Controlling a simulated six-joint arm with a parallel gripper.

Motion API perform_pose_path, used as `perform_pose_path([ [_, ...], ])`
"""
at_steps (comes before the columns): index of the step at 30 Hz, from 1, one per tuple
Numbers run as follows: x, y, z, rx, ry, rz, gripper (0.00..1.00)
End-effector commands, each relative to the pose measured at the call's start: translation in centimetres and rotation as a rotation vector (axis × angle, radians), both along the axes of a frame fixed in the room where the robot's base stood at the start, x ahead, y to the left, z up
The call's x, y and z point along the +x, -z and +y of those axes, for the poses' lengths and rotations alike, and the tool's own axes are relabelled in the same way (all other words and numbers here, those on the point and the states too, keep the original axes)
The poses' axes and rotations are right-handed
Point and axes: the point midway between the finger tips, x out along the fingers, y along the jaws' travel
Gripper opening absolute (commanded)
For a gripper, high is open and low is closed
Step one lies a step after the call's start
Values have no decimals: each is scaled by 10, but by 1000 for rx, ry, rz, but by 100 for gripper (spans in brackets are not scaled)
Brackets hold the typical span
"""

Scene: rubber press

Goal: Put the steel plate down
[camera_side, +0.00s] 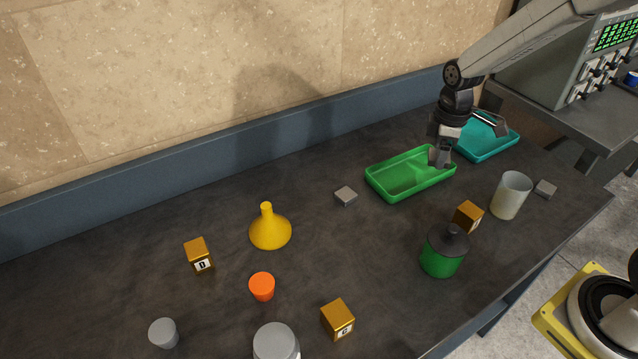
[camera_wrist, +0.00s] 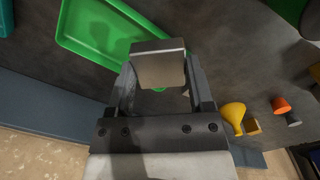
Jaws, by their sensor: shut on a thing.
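My gripper (camera_side: 440,158) points down at the right end of the green tray (camera_side: 376,187) in the side view. In the wrist view my gripper (camera_wrist: 160,82) is shut on a grey steel plate (camera_wrist: 159,66), which sits between the two fingers. In the side view the plate is hard to tell apart from the fingers. I cannot tell whether it touches the tray floor. The green tray (camera_wrist: 68,42) lies beyond the plate in the wrist view.
A teal tray (camera_side: 484,137) lies behind the gripper. Small grey blocks lie left of the green tray (camera_side: 346,196) and at far right (camera_side: 545,188). A white cup (camera_side: 510,196), wooden cube (camera_side: 468,216) and green jar (camera_side: 443,252) stand in front. A yellow funnel (camera_side: 270,230) stands left.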

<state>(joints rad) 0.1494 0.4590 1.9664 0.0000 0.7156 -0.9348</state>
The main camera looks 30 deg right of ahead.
Motion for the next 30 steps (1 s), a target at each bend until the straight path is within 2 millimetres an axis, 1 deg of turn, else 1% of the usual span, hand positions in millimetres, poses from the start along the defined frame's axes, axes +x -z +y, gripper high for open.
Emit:
perform_pose_path([
  [1,7,3,-1,0,0,0,0],
  [5,24,11,-3,0,0,0,0],
  [12,44,37,-5,0,0,1,0],
  [18,60,55,-7,0,0,0,0],
  [24,66,62,-8,-1,0,-1,0],
  [30,67,63,-8,-1,0,-1,0],
])
